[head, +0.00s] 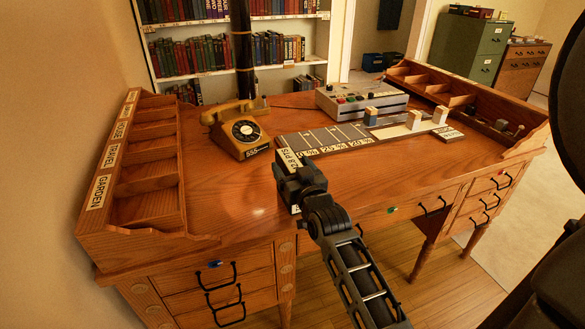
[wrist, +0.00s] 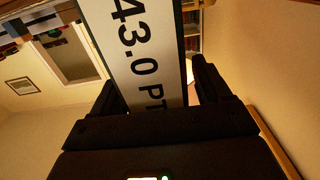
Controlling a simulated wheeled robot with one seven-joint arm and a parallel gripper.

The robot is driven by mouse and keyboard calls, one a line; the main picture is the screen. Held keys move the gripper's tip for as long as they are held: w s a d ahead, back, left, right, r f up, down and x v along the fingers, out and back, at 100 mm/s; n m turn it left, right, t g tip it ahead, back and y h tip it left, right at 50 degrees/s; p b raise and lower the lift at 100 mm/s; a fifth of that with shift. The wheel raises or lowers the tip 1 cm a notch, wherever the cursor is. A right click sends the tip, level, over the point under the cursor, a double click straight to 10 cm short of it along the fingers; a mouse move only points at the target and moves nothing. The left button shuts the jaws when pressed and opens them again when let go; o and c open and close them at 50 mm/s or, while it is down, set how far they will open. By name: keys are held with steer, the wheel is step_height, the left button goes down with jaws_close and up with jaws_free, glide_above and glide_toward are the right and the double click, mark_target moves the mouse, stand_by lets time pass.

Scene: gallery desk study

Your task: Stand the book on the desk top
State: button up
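The book shows in the head view as a narrow upright white spine label (head: 289,161) marked in points, just beyond my gripper (head: 298,184). In the wrist view the book (wrist: 150,50) fills the middle, with a white label reading "43.0 PT" and a dark green edge. My gripper's fingers (wrist: 155,95) lie on either side of it, and it appears held between them.
A yellow telephone (head: 238,130) stands behind on the left. A labelled scale board (head: 335,138) with blocks and a grey button console (head: 360,98) lie further back. A slotted wooden rack (head: 140,165) lines the left side. Bare desk top lies left and right of my gripper.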

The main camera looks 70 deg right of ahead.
steer(key=shift+r, duration=0.15)
steer(key=b+v, duration=0.1)
steer(key=v, duration=1.1)
steer(key=s+a+f+n+t+y, duration=0.1)
steer(key=a+n+t+y, duration=0.15)
steer(key=a, duration=0.55)
steer(key=s+a+f+n+t+y, duration=0.1)
steer(key=a+y, duration=0.2)
steer(key=a, duration=0.5)
steer(key=s+a+r+n+y, duration=0.2)
steer(key=s+a+n+y, duration=0.1)
steer(key=s+a, duration=0.3)
steer(key=s+a+r+n+y, duration=0.2)
steer(key=s+a+n+y, duration=0.1)
steer(key=s+a+y, duration=0.2)
steer(key=shift+s+a+r, duration=0.3)
steer(key=shift+s+a, duration=0.1)
steer(key=shift+a, duration=0.75)
steer(key=shift+n, duration=0.25)
